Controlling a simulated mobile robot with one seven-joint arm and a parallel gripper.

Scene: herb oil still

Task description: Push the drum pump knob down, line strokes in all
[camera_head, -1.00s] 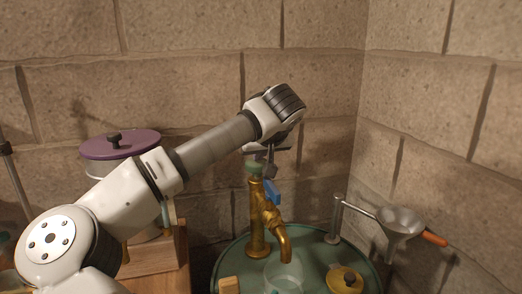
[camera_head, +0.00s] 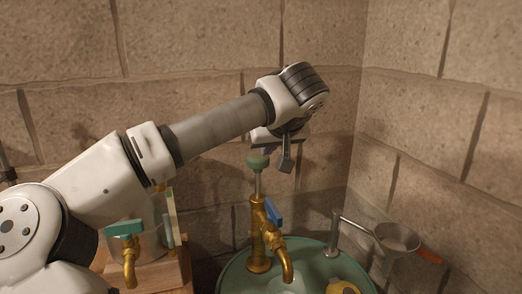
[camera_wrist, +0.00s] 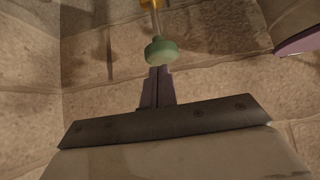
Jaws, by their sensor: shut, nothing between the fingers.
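The drum pump stands on the green drum (camera_head: 312,249) in the head view. Its pale green knob (camera_head: 258,162) sits on top of a bare silver rod (camera_head: 258,185) above the brass pump body (camera_head: 258,235). My gripper (camera_head: 286,164) is shut and empty, just right of the knob in the head view and apart from it there. In the wrist view the knob (camera_wrist: 161,50) shows just beyond the shut fingertips (camera_wrist: 160,70). I cannot tell from that view how large the gap is.
A brass tap with a blue handle (camera_head: 272,212) adjoins the pump. A metal funnel (camera_head: 397,238) hangs at the right, near a grey post (camera_head: 333,236). A teal-handled tap (camera_head: 125,229) is at the lower left. Stone walls close in behind and right.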

